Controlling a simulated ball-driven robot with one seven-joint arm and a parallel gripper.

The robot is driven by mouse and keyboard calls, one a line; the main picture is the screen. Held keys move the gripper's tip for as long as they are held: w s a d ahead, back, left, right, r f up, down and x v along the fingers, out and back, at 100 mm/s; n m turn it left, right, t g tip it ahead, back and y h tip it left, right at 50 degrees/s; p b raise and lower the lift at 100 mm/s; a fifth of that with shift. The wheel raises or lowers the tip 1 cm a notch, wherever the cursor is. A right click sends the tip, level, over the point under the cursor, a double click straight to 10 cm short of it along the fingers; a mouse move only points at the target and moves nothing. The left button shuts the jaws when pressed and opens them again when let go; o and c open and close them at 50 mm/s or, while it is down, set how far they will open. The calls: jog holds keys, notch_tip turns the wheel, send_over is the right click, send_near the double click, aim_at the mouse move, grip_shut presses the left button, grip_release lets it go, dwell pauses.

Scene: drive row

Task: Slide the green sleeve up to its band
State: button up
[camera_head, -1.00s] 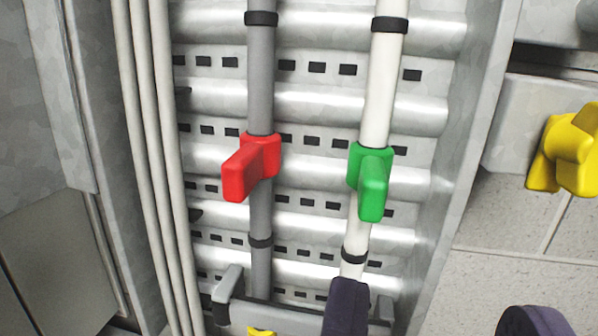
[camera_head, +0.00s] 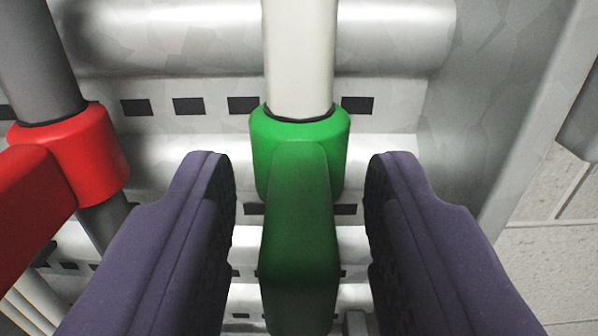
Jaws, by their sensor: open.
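The green sleeve (camera_head: 300,150) sits around a white pole (camera_head: 299,55), with its flat green handle pointing toward the camera and down. My gripper (camera_head: 300,185) is open, one dark purple finger on each side of the green handle. A gap shows between each finger and the handle, so neither touches it. No black band on the white pole is in view now. The lower part of the white pole is hidden behind the handle.
A red sleeve (camera_head: 95,150) with its own handle sits on a grey pole (camera_head: 40,55) to the left, close to my left finger. Ribbed, slotted metal panelling (camera_head: 390,40) lies behind. A metal side wall (camera_head: 500,100) stands at the right.

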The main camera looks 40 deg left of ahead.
aim_at(304, 215)
grip_shut()
notch_tip(304, 215, up, 9)
jog(key=p, duration=0.5)
jog(key=shift+f+p, duration=0.15)
jog(key=shift+p, duration=0.15)
grip_release()
jog(key=shift+f, duration=0.1)
